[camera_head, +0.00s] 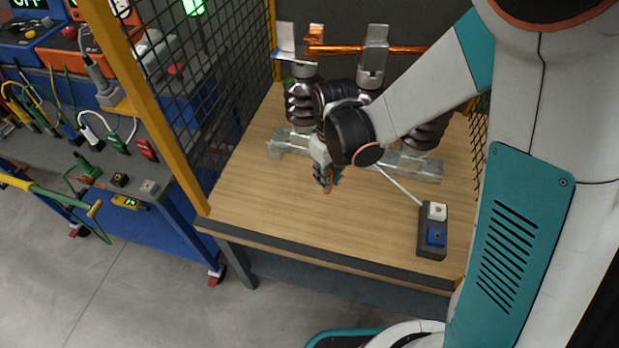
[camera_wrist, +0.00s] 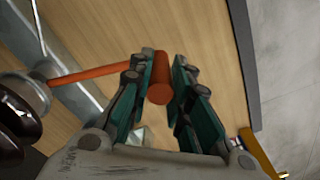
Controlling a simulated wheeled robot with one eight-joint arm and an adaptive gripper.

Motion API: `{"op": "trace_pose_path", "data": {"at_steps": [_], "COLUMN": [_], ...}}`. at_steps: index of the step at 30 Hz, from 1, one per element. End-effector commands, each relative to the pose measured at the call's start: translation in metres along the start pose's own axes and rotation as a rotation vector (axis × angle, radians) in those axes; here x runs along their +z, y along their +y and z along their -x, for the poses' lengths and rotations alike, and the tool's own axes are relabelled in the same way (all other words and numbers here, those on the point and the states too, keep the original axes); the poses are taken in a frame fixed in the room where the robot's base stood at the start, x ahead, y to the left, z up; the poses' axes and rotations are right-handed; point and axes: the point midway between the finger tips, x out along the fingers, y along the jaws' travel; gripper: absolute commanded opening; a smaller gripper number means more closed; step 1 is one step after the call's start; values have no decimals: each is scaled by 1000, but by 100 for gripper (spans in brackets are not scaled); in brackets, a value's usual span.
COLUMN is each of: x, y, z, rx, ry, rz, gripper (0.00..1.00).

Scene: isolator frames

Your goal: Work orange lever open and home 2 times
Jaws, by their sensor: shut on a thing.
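The orange lever shows in the wrist view as a thin orange rod (camera_wrist: 90,75) running in from the left to a thicker round handle (camera_wrist: 160,93). My gripper (camera_wrist: 164,68) has its two teal-padded fingers on either side of that handle, shut on it. In the head view my gripper (camera_head: 324,178) is low over the wooden table, in front of the isolator frame (camera_head: 415,169). A small bit of orange (camera_head: 328,189) shows at its fingertips there. My wrist hides most of the lever and its pivot in the head view.
Dark ribbed insulators (camera_head: 299,102) carry metal contacts and a copper bar (camera_head: 380,49) at the back. A control box (camera_head: 432,238) with white and blue buttons stands at the table's right front. A mesh fence (camera_head: 235,90) closes the left side. The table's left front is clear.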

Motion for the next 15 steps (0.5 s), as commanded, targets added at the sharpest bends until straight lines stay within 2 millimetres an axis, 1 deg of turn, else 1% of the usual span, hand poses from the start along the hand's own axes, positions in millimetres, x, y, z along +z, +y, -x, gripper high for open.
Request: {"op": "trace_pose_path", "data": {"at_steps": [1, 9, 15], "x": [8, 47, 70], "y": [6, 37, 62], "z": [0, 0, 0], "rx": [0, -1, -1], "ry": [-1, -1, -2], "rz": [33, 281, 444], "gripper": [0, 0, 0]}}
